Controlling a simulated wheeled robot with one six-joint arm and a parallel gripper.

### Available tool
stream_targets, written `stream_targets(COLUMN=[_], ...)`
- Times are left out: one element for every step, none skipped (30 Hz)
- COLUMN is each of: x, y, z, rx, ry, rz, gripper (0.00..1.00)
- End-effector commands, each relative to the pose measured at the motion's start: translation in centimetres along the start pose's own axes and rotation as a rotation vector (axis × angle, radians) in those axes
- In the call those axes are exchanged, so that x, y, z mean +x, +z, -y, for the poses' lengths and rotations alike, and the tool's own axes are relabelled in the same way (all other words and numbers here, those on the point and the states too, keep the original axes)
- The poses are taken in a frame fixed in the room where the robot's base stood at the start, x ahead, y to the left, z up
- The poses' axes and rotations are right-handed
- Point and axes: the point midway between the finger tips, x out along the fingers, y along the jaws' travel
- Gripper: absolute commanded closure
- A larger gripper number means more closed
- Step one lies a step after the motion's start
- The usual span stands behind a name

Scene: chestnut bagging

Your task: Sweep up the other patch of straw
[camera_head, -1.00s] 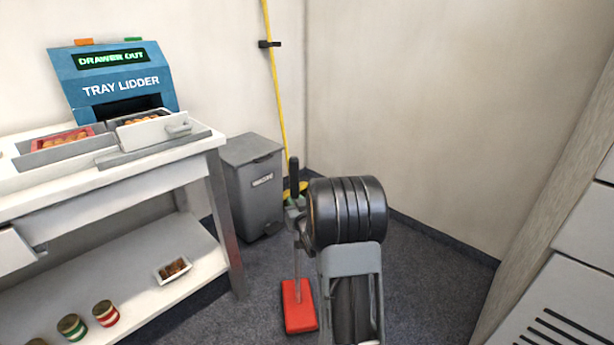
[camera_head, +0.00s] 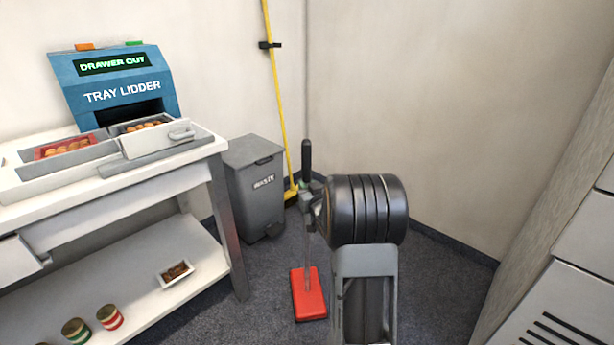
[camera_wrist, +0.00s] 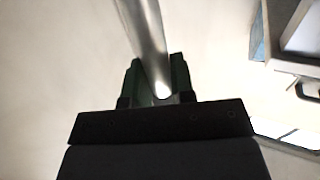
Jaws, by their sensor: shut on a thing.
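My gripper (camera_head: 311,192) is shut on the metal shaft of a sweeper (camera_head: 309,240). The sweeper has a black grip (camera_head: 306,160) at its top and a flat red head (camera_head: 309,294) at its foot. It stands nearly upright, with the red head at the floor; I cannot tell if it touches. In the wrist view the shaft (camera_wrist: 145,35) runs between the green fingers of my gripper (camera_wrist: 160,85). No straw shows in either view; my arm hides part of the floor.
A grey waste bin (camera_head: 255,190) and a yellow-handled broom (camera_head: 279,90) stand in the corner. A white bench (camera_head: 110,190) with the tray lidder (camera_head: 120,88) is at left, grey cabinets (camera_head: 570,270) at right. Grey floor (camera_head: 440,290) is open between.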

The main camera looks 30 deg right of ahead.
Motion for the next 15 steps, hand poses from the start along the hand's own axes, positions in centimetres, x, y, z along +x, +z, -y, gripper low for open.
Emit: stream_targets(x=[0.1,0.1,0.1,0.1,0.1,0.1,0.1,0.1,0.1,0.1,0.1,0.1,0.1,0.1,0.1], y=[-1.0,-1.3,-1.6,-1.9,-2.2,-2.5,-2.7,-2.8,-3.0,-3.0,-3.0,-3.0,-3.0,-2.9,-2.9], z=[-0.1,0.0,0.0,0.1,0.1,0.1,0.2,0.2,0.2,0.2,0.2,0.2,0.2,0.2,0.2], rx=[-0.001,-0.001,-0.001,-0.001,-0.001,-0.002,-0.001,-0.001,-0.001,-0.001,-0.001,-0.001,-0.001,-0.001,-0.001], ry=[0.000,0.000,-0.001,-0.002,-0.003,-0.003,-0.004,-0.004,-0.004,-0.005,-0.005,-0.005,-0.005,-0.005,-0.005], rz=[-0.005,-0.005,-0.005,-0.005,-0.005,-0.006,-0.006,-0.006,-0.006,-0.006,-0.005,-0.005,-0.005,-0.005,-0.005], gripper=[1.00,1.00,1.00,1.00,1.00,1.00,1.00,1.00,1.00,1.00,1.00,1.00,1.00,1.00,1.00])
